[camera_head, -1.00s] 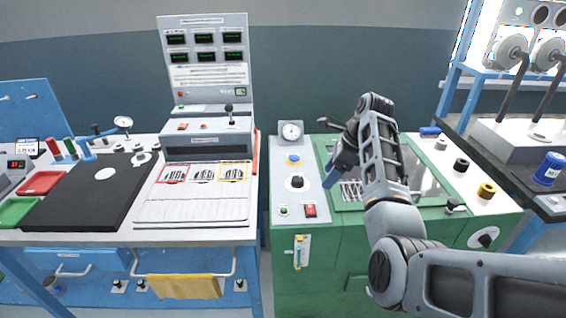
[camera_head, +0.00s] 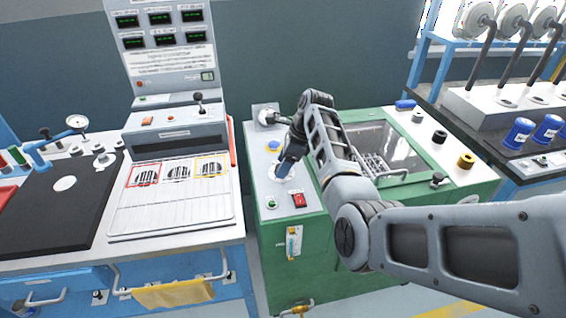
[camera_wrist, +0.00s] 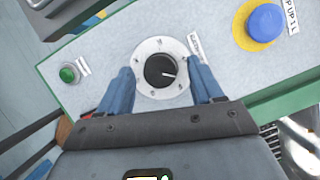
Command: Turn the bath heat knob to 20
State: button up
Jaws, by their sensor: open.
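The bath heat knob is taken to be the black round knob (camera_wrist: 160,71) with a white pointer line, on a pale dial plate (camera_wrist: 150,92) in the wrist view. Its pointer aims to the right in that view; the dial marks are too small to read. My gripper (camera_wrist: 161,84) is open, its two blue fingers on either side of the knob's near side, and I cannot tell whether they touch it. In the head view my gripper (camera_head: 285,168) is over the panel (camera_head: 262,185) on the green bench and hides the knob.
A blue button (camera_wrist: 266,25) on a yellow ring and a green button (camera_wrist: 69,73) flank the dial. A red switch (camera_head: 299,200) sits in front of it on the panel. A gauge (camera_head: 265,113) stands behind. The open bath (camera_head: 375,160) is to the right.

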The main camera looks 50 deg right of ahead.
jog(key=shift+f, duration=0.2)
jog(key=c, duration=1)
